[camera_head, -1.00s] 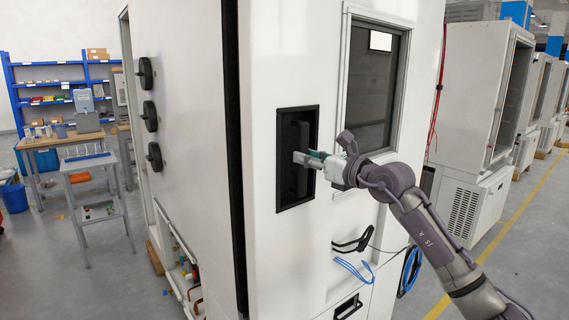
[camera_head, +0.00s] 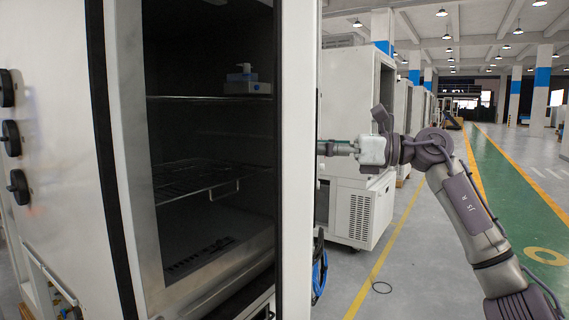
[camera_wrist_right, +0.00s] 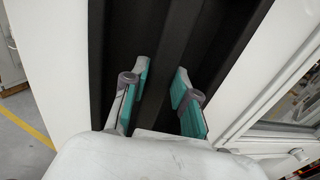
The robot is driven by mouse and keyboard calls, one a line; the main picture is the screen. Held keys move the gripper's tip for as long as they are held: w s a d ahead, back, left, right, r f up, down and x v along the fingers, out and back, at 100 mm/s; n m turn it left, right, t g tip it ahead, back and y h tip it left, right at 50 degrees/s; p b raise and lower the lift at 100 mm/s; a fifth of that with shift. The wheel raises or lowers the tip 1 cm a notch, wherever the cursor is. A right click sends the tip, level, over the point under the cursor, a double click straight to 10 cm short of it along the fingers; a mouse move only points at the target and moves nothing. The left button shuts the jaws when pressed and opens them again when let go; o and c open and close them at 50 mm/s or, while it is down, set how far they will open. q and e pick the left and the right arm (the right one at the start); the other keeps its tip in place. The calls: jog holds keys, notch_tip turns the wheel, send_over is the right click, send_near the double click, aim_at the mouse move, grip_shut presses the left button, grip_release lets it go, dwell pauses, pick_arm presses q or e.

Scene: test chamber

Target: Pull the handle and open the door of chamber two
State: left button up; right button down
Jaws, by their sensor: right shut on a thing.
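The white chamber door (camera_head: 296,160) stands open, seen nearly edge-on in the head view. Behind it the dark chamber interior (camera_head: 200,130) with wire shelves (camera_head: 195,180) is exposed. My right gripper (camera_head: 325,148) reaches to the outer face of the door from the right; the door edge hides its fingertips there. In the right wrist view, my right gripper (camera_wrist_right: 161,82) is shut on the black door handle (camera_wrist_right: 172,50), with one green-padded finger on each side of the bar in the dark recess. My left gripper is not in view.
A small bottle and box (camera_head: 246,80) sit on the upper shelf. Another white chamber (camera_head: 355,205) stands behind my right arm. A blue coil (camera_head: 319,275) hangs beside the door. The floor with a yellow line (camera_head: 385,255) is open at the right.

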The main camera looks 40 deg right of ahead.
jog(key=shift+s+d+r, duration=0.3)
jog(key=shift+d+r, duration=0.05)
jog(key=shift+d, duration=0.1)
jog(key=c, duration=1.2)
grip_release()
jog(key=shift+w+a, duration=0.25)
jog(key=shift+o, duration=1.3)
jog(key=shift+w+a, duration=0.1)
jog(key=shift+f, duration=0.1)
jog(key=shift+s+d+f, duration=0.1)
jog(key=shift+s+d, duration=0.1)
jog(key=v, duration=1.2)
